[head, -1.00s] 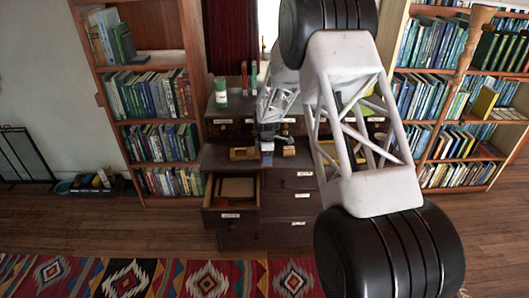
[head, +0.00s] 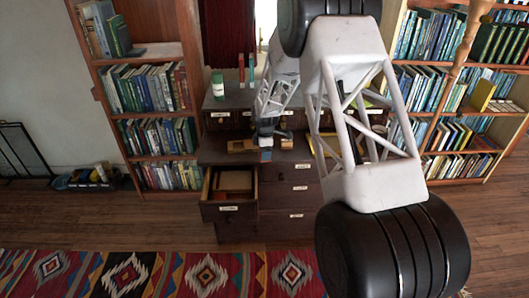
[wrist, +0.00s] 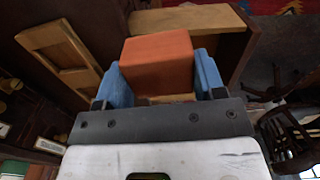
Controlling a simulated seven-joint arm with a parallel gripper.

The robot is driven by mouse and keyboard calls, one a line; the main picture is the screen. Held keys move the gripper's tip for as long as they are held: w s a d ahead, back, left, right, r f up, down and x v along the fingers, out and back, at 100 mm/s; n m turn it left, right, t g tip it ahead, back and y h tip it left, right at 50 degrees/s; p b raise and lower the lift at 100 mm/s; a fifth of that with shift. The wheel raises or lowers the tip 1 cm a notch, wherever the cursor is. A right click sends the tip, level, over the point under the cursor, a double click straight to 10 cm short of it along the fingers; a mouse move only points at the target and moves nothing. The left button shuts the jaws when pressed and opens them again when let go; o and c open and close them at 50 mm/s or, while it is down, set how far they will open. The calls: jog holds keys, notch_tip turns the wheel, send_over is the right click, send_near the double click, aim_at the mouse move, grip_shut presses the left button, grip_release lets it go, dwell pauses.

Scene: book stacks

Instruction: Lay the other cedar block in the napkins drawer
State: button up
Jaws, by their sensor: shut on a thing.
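My gripper (wrist: 157,85) is shut on an orange-red cedar block (wrist: 157,62), held between its two blue fingers in the wrist view. In the head view my gripper (head: 266,154) is over the dresser's front top edge, right of the open drawer, and the held block cannot be made out. The open drawer (head: 228,211) is at the dresser's upper left, with a pale label too small to read. Reddish-brown contents (head: 235,181) show inside it; I cannot tell whether a block is among them.
A tan wooden tray (head: 242,146) lies on the dresser ledge and shows at the left in the wrist view (wrist: 62,55). A small brown thing (head: 287,143) is right of my gripper. A green-and-white container (head: 218,85) stands on top. Bookshelves flank the dresser; a patterned rug (head: 120,272) lies in front.

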jog(key=s+a+f+m, duration=0.1)
jog(key=s+a+f, duration=0.1)
jog(key=s+a, duration=0.7)
jog(key=shift+s+a+f, duration=0.25)
jog(key=shift+s+a, duration=0.15)
jog(key=shift+a, duration=0.35)
jog(key=shift+f, duration=0.1)
notch_tip(320, 180, down, 14)
dwell(0.3)
jog(key=shift+f, duration=1.9)
jog(key=shift+f, duration=0.1)
